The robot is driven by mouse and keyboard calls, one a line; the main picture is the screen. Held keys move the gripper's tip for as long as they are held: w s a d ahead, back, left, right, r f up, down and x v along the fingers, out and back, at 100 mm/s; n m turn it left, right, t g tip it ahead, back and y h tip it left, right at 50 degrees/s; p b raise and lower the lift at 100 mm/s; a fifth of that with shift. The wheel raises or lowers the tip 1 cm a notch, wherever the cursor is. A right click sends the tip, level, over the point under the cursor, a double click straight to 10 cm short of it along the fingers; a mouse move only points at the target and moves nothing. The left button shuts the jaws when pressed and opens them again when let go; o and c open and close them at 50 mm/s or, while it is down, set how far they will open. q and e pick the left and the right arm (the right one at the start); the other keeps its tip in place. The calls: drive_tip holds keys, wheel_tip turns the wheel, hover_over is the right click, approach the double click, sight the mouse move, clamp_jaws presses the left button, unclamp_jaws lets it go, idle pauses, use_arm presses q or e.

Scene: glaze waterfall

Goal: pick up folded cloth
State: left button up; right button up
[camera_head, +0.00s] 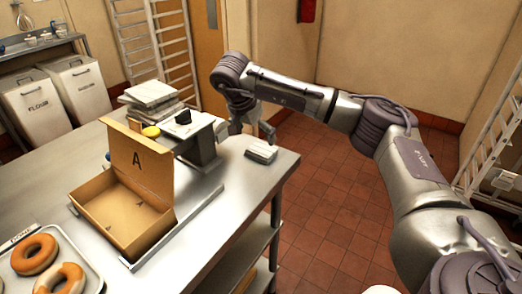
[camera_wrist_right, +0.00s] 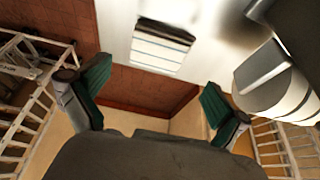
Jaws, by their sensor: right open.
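The folded cloth (camera_head: 261,152) is a small, pale, flat bundle with a dark edge. It lies on the metal table near its far right corner. It also shows in the right wrist view as a white striped block (camera_wrist_right: 160,48) at upper centre, beyond the fingertips. My right gripper (camera_head: 252,124) hangs just above and behind the cloth, apart from it. In the right wrist view its green-padded fingers (camera_wrist_right: 155,78) are spread wide with nothing between them. My left gripper is not in view.
A dark stand (camera_head: 203,150) is on the table left of the cloth. An open cardboard box (camera_head: 108,208), a stack of pale flat items (camera_head: 153,98) and a doughnut tray (camera_head: 86,271) are further left. Bare tabletop (camera_head: 235,184) lies in front of the cloth.

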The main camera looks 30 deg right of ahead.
sight(260, 148)
drive_tip(key=shift+x, duration=0.8)
drive_tip(key=p+x, duration=0.1)
drive_tip(key=x, duration=0.4)
drive_tip(key=shift+f, duration=0.1)
drive_tip(key=shift+s+a, duration=0.1)
drive_tip(key=c, duration=0.7)
